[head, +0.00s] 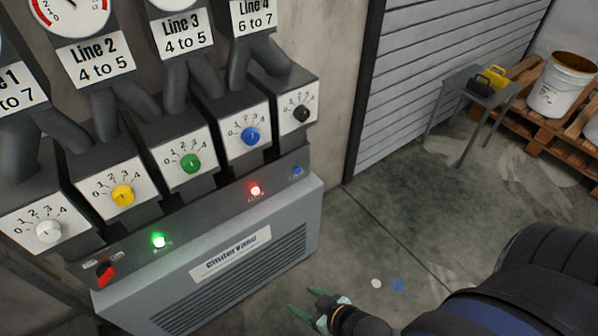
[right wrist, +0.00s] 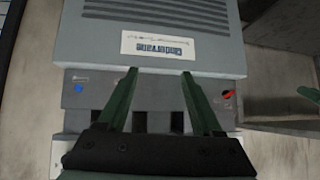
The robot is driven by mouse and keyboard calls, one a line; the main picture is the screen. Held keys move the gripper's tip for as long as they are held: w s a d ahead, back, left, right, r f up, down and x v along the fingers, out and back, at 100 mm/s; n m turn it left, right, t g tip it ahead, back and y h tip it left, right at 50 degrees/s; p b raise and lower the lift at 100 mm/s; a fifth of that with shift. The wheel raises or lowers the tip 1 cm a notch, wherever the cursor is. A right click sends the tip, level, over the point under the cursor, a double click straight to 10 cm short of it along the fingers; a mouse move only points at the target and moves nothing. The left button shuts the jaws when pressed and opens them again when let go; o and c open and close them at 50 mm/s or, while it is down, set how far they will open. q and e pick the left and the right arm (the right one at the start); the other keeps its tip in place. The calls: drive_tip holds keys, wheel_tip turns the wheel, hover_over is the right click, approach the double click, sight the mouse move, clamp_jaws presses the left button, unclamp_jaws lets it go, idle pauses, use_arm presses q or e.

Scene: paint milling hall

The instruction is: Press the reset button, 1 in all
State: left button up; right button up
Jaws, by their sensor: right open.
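A small blue button (head: 297,171), its label too small to read, sits at the right end of the sloping dark panel of the grey cabinet. It also shows in the right wrist view (right wrist: 79,88), left of the fingers. My right gripper (head: 301,302) is open and empty, in front of the cabinet and apart from the button. Its green fingers (right wrist: 160,72) stand spread in the right wrist view. A green finger-like tip (right wrist: 310,95) at the right edge there looks like my left gripper; its jaws are cut off.
The panel also bears a lit red lamp (head: 256,190), a lit green lamp (head: 159,241) and a red switch (head: 106,273). Above are several dials, including a blue knob (head: 250,136), and gauges.

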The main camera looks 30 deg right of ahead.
clamp_jaws()
idle(0.3)
idle(1.1)
